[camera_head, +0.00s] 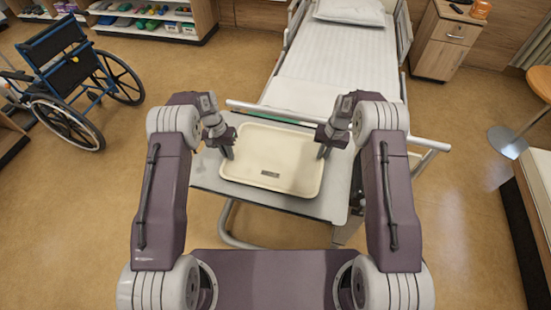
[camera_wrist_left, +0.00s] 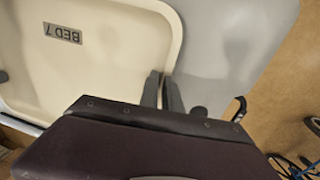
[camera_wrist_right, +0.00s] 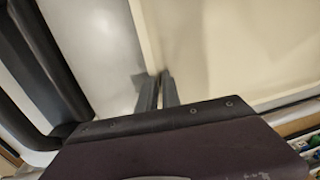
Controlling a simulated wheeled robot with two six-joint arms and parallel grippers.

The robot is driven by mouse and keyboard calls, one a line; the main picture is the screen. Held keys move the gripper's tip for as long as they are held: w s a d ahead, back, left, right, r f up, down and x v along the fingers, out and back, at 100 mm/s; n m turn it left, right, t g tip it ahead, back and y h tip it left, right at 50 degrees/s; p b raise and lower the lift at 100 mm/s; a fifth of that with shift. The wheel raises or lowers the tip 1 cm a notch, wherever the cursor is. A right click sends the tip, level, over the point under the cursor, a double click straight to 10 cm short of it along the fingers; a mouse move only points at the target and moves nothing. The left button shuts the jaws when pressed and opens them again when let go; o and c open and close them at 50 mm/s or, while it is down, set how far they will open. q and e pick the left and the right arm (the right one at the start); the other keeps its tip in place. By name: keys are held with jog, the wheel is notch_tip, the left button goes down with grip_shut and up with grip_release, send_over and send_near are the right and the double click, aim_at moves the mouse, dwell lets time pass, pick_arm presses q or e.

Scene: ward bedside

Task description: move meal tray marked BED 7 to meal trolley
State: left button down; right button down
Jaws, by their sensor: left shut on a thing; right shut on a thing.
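The cream meal tray (camera_head: 272,160) lies on, or very close above, the grey overbed table (camera_head: 206,172) in the head view; I cannot tell if it touches. The tray is empty. Its BED 7 label reads in the left wrist view, where the tray (camera_wrist_left: 100,75) fills the left side. My left gripper (camera_head: 228,152) is shut on the tray's left rim. My right gripper (camera_head: 323,152) is shut on its right rim. In the right wrist view the fingers (camera_wrist_right: 158,90) straddle the tray's wall (camera_wrist_right: 220,50). I see no meal trolley.
A bed (camera_head: 325,70) with a white sheet stands behind the table. A wheelchair (camera_head: 75,80) is at the left, a bedside cabinet (camera_head: 443,42) at the back right, and shelves (camera_head: 150,18) at the back left. Open floor (camera_head: 190,80) lies between wheelchair and bed.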

pick_arm(q)
jog(key=shift+w+d, duration=0.1)
pick_arm(e)
jog(key=shift+a, duration=0.15)
